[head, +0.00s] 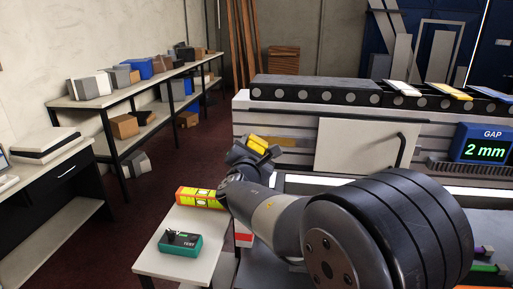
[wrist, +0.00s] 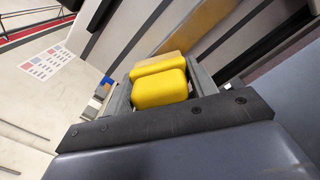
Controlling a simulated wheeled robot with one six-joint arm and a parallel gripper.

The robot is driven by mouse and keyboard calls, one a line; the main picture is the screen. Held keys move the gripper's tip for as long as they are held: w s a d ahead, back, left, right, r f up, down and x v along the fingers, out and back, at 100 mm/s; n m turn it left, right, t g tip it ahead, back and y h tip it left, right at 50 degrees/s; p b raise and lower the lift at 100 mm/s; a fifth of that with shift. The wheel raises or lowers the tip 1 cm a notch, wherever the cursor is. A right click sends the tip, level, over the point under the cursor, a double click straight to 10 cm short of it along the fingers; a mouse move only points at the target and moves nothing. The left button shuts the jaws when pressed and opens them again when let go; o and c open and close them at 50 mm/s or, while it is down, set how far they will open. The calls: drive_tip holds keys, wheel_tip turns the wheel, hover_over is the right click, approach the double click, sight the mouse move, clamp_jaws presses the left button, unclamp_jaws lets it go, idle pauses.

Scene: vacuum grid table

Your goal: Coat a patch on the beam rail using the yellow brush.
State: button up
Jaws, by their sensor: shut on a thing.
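My gripper (head: 251,150) is shut on the yellow brush (head: 258,144) and holds it up in front of the machine's pale side panel. In the wrist view the brush (wrist: 160,88) shows as a yellow block with a tan part at its far end, between the two grey fingers of my gripper (wrist: 155,78). A long dark beam with round discs (head: 315,90) runs along the top of the machine, behind and above my gripper; it may be the beam rail. I cannot make out a coated patch. My arm hides part of the machine's front.
A small table (head: 155,262) holds a yellow-and-red spirit level (head: 200,198) and a green tester (head: 181,243). A display (head: 484,143) reads GAP 2 mm. Shelves with boxes (head: 90,103) stand at the left wall. Red floor lies clear between them.

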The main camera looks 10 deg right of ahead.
drive_tip(key=shift+b+v, duration=0.4)
drive_tip(key=shift+v, duration=2.2)
drive_tip(key=v, duration=0.3)
drive_tip(key=shift+w, duration=0.1)
drive_tip(key=shift+b+x, duration=1)
drive_tip(key=shift+x, duration=2.4)
drive_tip(key=shift+x, duration=0.95)
drive_tip(key=shift+d, duration=0.1)
